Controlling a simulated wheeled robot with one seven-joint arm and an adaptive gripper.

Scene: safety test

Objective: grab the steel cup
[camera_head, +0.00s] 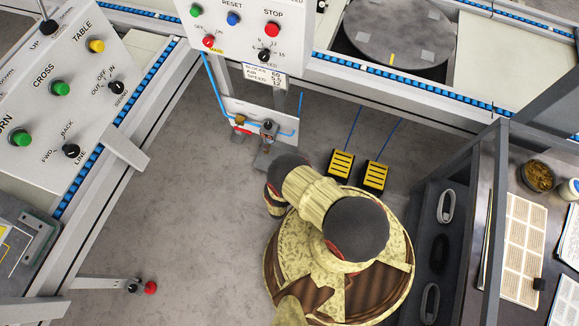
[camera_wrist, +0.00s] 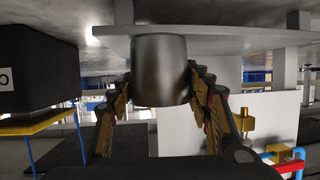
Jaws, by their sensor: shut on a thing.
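The steel cup (camera_wrist: 160,60) is a plain grey metal cylinder in the middle of the wrist view. My gripper (camera_wrist: 160,88) has one finger on each side of it, and the fingers are shut on the cup. One end of the cup meets a pale flat slab (camera_wrist: 112,38) along the top of the picture; I cannot tell whether it rests on it. I cannot make out the cup in the head view, where my patterned arm fills the lower middle and the gripper's fingers are not visible.
A white panel (camera_head: 283,117) with blue pipes stands on the floor beyond my arm. Two yellow pedals (camera_head: 341,164) (camera_head: 375,176) lie beside it. A control box (camera_head: 236,30) overhangs at the top. A dark shelf rack (camera_head: 442,245) stands at right. Grey floor (camera_head: 190,190) is clear at left.

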